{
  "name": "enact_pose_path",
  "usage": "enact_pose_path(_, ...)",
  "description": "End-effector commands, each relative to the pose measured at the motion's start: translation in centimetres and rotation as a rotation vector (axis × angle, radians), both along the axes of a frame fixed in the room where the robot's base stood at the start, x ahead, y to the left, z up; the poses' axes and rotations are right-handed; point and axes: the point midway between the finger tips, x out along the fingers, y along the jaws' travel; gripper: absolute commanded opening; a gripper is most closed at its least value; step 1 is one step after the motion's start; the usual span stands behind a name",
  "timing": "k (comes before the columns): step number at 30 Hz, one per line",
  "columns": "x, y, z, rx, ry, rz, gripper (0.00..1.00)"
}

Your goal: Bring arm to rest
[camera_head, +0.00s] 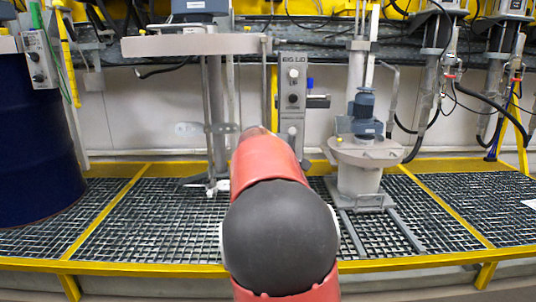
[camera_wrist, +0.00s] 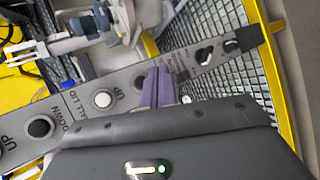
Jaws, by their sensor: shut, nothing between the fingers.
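My red arm with its dark round joint reaches forward over the grating in the middle of the head view, and my gripper is hidden behind it there. In the wrist view my gripper (camera_wrist: 160,72) shows two purple fingers pressed together with nothing between them. The fingers are in front of a grey control panel (camera_wrist: 122,82) with round buttons and "UP" and "DOWN" lettering. I cannot tell whether they touch it. In the head view the control panel (camera_head: 292,76) stands upright just beyond my arm.
A dark blue drum (camera_head: 38,150) stands at the left. A grey mixer lid with a blue motor (camera_head: 364,110) is on the right.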

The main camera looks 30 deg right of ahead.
Motion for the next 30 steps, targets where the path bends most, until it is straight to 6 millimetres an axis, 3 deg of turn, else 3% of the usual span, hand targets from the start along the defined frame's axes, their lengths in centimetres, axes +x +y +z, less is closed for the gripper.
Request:
enact_pose_path(7,-0.2,0.2,0.0,0.014,-0.008,-0.002,0.00)
enact_pose_path(11,-2.0,2.3,-0.2,0.131,-0.065,-0.017,0.00)
enact_pose_path(14,-4.8,6.0,-0.5,0.306,-0.141,-0.040,0.00)
enact_pose_path(24,-18.1,24.0,-1.9,0.887,-0.287,-0.136,0.00)
enact_pose_path(27,-21.8,27.8,-2.8,0.986,-0.292,-0.172,0.00)
enact_pose_path(30,-24.6,30.4,-3.9,1.051,-0.291,-0.203,0.00)
